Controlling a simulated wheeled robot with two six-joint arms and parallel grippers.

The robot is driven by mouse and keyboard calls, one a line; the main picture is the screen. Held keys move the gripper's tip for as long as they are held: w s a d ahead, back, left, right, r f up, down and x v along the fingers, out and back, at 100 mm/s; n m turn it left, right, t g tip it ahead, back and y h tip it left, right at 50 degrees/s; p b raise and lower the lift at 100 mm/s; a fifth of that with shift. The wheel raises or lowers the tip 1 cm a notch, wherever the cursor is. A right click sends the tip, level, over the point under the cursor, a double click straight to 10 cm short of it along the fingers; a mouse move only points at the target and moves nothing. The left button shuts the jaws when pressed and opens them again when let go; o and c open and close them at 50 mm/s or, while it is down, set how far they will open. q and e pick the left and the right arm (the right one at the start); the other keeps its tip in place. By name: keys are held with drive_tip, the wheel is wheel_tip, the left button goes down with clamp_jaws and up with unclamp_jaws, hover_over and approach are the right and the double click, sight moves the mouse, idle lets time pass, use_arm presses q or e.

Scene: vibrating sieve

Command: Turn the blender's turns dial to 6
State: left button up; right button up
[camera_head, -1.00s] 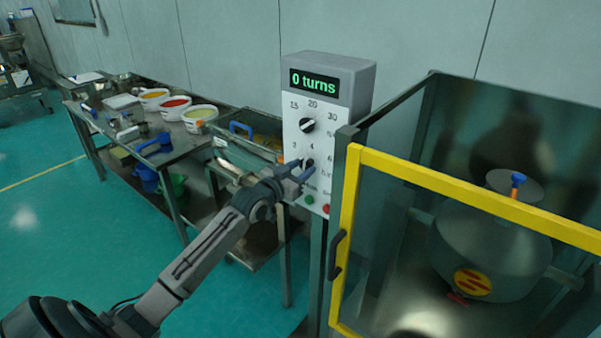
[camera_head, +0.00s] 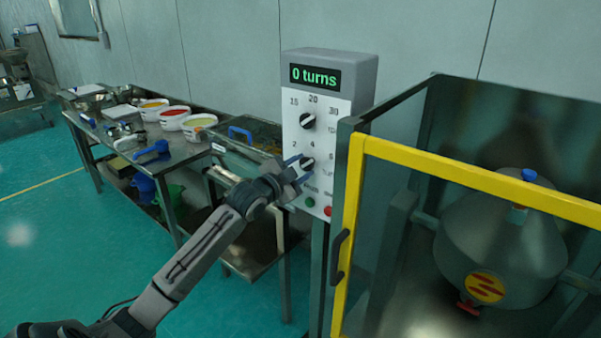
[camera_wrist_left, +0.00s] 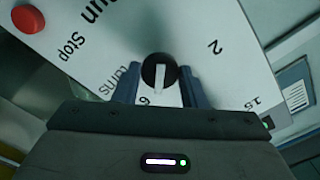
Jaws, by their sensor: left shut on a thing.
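The turns dial (camera_wrist_left: 160,72) is a round black knob with a white pointer mark on the white control panel (camera_head: 292,180). My left gripper (camera_head: 301,164) is at this lower dial. In the left wrist view its two blue-grey fingers (camera_wrist_left: 160,86) stand on either side of the knob, shut on it. The pointer mark faces down in that view, close beside the printed 6; the 4 is hidden there. The display (camera_head: 315,77) reads "0 turns". The blender drum (camera_head: 498,245), grey with a blue cap, is inside the cage. My right gripper is not in view.
An upper dial (camera_head: 307,122) sits above. A green button (camera_head: 310,202) and a red button (camera_head: 328,211) are just below the turns dial. The yellow-framed cage door (camera_head: 352,230) stands close on the right. A steel table (camera_head: 180,155) with tubs is on the left.

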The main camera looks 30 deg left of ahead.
use_arm(q)
drive_tip(key=shift+m, duration=0.3)
idle(0.4)
drive_tip(key=o, duration=1)
drive_tip(key=shift+s+a+p, duration=0.2)
drive_tip(key=shift+s+p, duration=1.4)
drive_tip(key=shift+s, duration=1.15)
drive_tip(key=shift+s+a+p, duration=0.2)
drive_tip(key=shift+s+p, duration=1.4)
drive_tip(key=shift+s, duration=1.1)
